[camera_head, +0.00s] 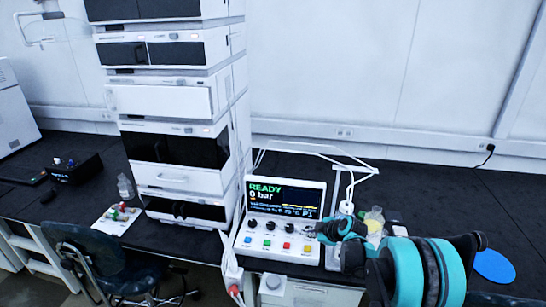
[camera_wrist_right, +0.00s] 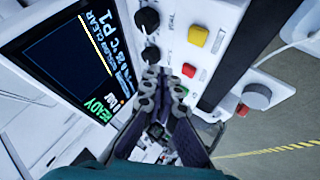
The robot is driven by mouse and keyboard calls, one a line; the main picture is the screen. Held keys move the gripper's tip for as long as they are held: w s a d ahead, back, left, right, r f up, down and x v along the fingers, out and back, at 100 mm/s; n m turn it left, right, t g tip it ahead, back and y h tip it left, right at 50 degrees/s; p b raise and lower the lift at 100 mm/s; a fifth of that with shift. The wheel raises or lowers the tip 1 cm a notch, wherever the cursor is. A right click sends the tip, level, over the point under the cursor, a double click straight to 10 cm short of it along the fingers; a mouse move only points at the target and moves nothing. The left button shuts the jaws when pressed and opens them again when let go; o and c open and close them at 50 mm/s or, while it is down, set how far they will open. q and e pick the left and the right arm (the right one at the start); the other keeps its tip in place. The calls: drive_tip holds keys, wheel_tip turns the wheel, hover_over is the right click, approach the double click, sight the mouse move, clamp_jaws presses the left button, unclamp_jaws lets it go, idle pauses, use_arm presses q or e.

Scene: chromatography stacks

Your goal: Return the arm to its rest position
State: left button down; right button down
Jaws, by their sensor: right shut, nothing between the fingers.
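My right arm comes in from the lower right in the head view, with teal and black links. Its dark gripper (camera_head: 330,231) is shut and empty, close to the right side of the white control box (camera_head: 238,246). In the right wrist view the fingertips (camera_wrist_right: 165,82) lie close together over the box's panel, by the black knobs (camera_wrist_right: 150,54) and the red button (camera_wrist_right: 189,70). I cannot tell whether they touch the panel. The screen (camera_head: 285,199) reads READY and 0 bar. My left gripper is not in view.
A tall stack of white instruments (camera_head: 180,178) stands left of the box. White tubing (camera_head: 310,146) and small bottles (camera_head: 374,220) are behind the gripper. A blue disc (camera_head: 494,265) lies at the right on the black bench (camera_head: 440,195), whose back right is clear. A chair (camera_head: 115,262) stands in front.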

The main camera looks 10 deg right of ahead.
drive_tip(key=s+a+r+m+g+h, duration=0.1)
drive_tip(key=s+a+r+m, duration=0.15)
drive_tip(key=s+r, duration=0.45)
drive_tip(key=s+a+r+m+h, duration=0.1)
drive_tip(key=s+r+m, duration=0.35)
drive_tip(key=s, duration=0.35)
drive_tip(key=s+m+h, duration=0.1)
drive_tip(key=s+m, duration=0.6)
drive_tip(key=s, duration=1.4)
drive_tip(key=shift+h, duration=0.4)
drive_tip(key=shift+d, duration=0.1)
